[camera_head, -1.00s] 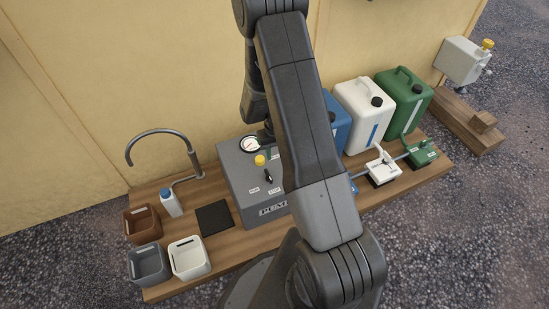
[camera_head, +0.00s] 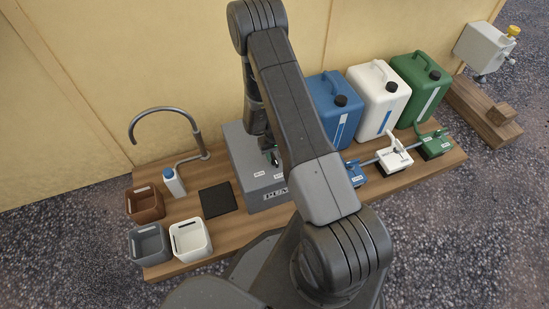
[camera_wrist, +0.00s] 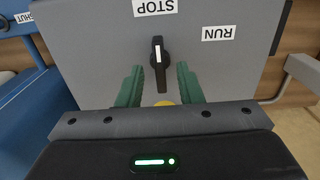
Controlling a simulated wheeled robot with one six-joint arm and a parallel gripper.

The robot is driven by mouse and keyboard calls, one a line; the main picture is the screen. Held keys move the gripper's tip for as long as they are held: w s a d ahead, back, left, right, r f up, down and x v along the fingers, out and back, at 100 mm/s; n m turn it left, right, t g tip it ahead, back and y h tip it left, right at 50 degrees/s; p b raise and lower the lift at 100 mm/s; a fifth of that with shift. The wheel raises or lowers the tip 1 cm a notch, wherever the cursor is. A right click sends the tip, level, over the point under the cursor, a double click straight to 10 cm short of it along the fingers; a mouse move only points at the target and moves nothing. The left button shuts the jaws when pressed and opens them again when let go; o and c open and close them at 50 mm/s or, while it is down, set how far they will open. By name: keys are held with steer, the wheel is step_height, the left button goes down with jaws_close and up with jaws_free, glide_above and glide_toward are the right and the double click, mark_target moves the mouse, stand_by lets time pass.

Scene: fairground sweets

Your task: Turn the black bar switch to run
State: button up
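The grey pump box (camera_head: 236,148) stands on the wooden board. In the wrist view its face holds the black bar switch (camera_wrist: 158,72), whose white mark points at the STOP label (camera_wrist: 153,7). The RUN label (camera_wrist: 219,33) is to the right. Both labels appear upside down. My gripper (camera_wrist: 159,74) is open, with one green finger on each side of the bar and visible gaps between. I cannot tell how far above the face the fingertips are. In the head view my arm hides the switch.
A yellow knob (camera_wrist: 164,103) shows partly behind my gripper's body. A curved tap (camera_head: 165,118), a black pad (camera_head: 217,200) and small bins (camera_head: 190,241) are left of the box. Blue, white and green canisters (camera_head: 378,98) stand to the right, behind small valves (camera_head: 394,158).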

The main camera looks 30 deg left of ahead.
steer(key=shift+f, duration=0.8)
jaws_close()
